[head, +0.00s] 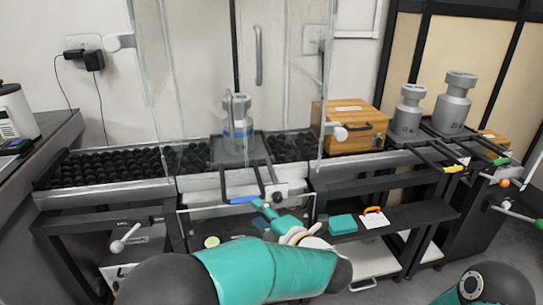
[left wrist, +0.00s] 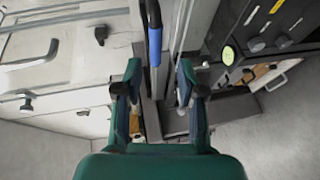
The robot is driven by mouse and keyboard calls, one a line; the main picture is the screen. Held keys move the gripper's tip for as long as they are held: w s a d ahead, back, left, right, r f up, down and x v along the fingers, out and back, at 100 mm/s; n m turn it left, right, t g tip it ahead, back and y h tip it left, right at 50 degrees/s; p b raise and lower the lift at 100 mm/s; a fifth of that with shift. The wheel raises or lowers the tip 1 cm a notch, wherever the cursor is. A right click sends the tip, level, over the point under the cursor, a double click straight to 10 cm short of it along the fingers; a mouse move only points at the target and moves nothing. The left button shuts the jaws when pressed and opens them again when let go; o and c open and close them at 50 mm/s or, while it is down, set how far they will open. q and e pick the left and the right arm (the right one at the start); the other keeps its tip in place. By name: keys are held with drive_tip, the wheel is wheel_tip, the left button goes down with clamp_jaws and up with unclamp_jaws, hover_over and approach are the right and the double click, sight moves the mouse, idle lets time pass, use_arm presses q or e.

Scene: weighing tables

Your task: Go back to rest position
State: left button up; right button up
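My left gripper (head: 264,206) is beside the blue handle (head: 244,200) of the black carrier under the glass enclosure. In the left wrist view my left gripper (left wrist: 160,88) has its two fingers spread. The blue handle (left wrist: 154,46) shows in the gap between them, apparently beyond the tips; I cannot tell whether anything touches. A steel weight (head: 238,138) with a blue band stands upright on the carrier (head: 222,153) behind the glass. Part of my right arm shows at the lower right of the head view, but its gripper is out of view.
A wooden box (head: 345,115) stands right of the glass enclosure (head: 285,60). Two larger grey weights, one shorter (head: 408,115) and one taller (head: 456,100), stand farther right near yellow and green handles. A lower shelf (head: 405,210) holds a teal case (head: 343,224) and an orange-handled item (head: 375,217).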

use_arm(q)
drive_tip(key=s+a+f+m+g+h, duration=0.1)
drive_tip(key=a+f+m+h, duration=0.25)
drive_tip(key=f+m, duration=0.6)
drive_tip(key=s+a+f+m+g+h, duration=0.1)
drive_tip(key=a+f+m+h, duration=0.3)
drive_tip(key=f, duration=1.1)
drive_tip(key=s+f+m+g+h, duration=0.45)
drive_tip(key=s+f, duration=0.55)
drive_tip(key=s, duration=0.3)
drive_tip(key=s+f+m+g+h, duration=0.1)
drive_tip(key=s+f+m+g, duration=0.15)
drive_tip(key=s, duration=0.45)
drive_tip(key=s+f+m+g+h, duration=0.1)
drive_tip(key=s+m+g, duration=0.15)
drive_tip(key=s, duration=0.55)
wheel_tip(320, 180, up, 28)
drive_tip(key=p, duration=2.7)
drive_tip(key=shift+w+n+p, duration=0.3)
drive_tip(key=shift+w+n, duration=0.1)
drive_tip(key=shift+w, duration=0.05)
